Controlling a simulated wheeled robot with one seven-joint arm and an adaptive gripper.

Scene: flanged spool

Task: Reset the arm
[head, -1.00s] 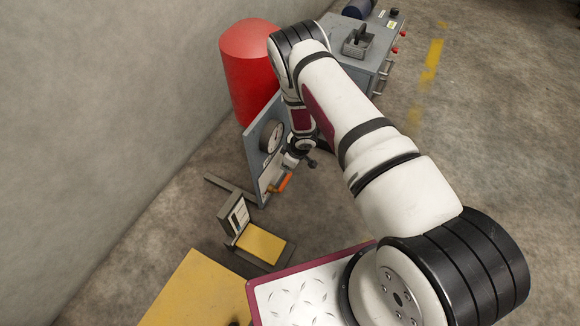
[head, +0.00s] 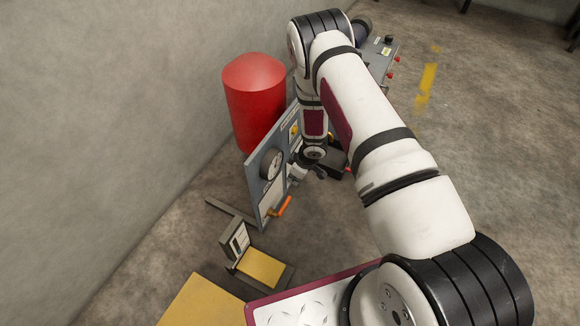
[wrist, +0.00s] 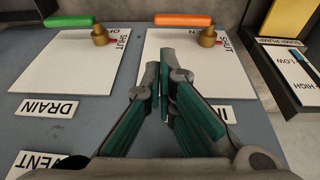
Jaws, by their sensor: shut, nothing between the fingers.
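My gripper (wrist: 164,85) is shut and empty in the wrist view, its teal-padded fingers meeting in front of a grey panel. In the head view my gripper (head: 318,171) is small and partly hidden by my arm, close to the front of the upright panel (head: 262,158). The wrist view shows an orange-handled valve (wrist: 184,20) and a green-handled valve (wrist: 70,21) on white plates marked SHUT. The orange handle also shows in the head view (head: 284,206). The fingers appear apart from both handles.
A red drum (head: 254,100) stands behind the panel by the wall. A low stand with a yellow plate (head: 260,266) is on the floor in front. A grey box with red knobs (head: 384,62) is at the back. Floor at the right is clear.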

